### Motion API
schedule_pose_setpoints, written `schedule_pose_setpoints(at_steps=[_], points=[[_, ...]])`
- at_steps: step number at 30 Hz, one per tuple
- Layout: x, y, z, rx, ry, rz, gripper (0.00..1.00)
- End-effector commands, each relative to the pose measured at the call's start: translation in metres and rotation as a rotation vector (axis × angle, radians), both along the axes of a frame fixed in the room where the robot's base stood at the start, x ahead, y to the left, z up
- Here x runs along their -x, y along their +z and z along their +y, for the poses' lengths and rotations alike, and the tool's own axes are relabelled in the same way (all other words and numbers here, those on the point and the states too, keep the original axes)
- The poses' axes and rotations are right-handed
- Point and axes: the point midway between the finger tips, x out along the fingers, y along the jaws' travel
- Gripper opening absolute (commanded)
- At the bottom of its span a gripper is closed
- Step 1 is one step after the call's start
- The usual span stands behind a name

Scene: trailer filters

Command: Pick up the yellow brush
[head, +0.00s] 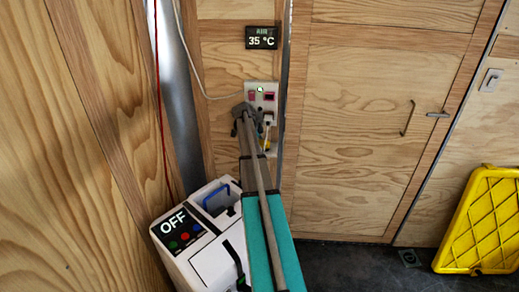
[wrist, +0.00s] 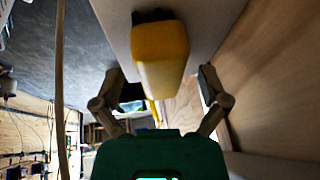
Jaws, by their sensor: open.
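A white machine (head: 205,245) with an OFF display stands left of my arm. A socket plate (head: 262,97) with plugs and a cable is on the wooden wall, under a temperature display (head: 262,38). A yellow ribbed panel (head: 485,222) leans at the right.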

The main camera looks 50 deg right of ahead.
Motion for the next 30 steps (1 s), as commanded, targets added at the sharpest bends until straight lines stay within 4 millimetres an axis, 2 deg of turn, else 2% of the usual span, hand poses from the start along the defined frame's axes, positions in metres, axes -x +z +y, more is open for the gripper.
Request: schedule_pose_setpoints(at_steps=[16,30], points=[[0.0001,0.0002,-0.0002,0.000,-0.001,0.000,0.94],[0.0001,0.0002,-0.0001,0.000,-0.001,0.000,0.06]])
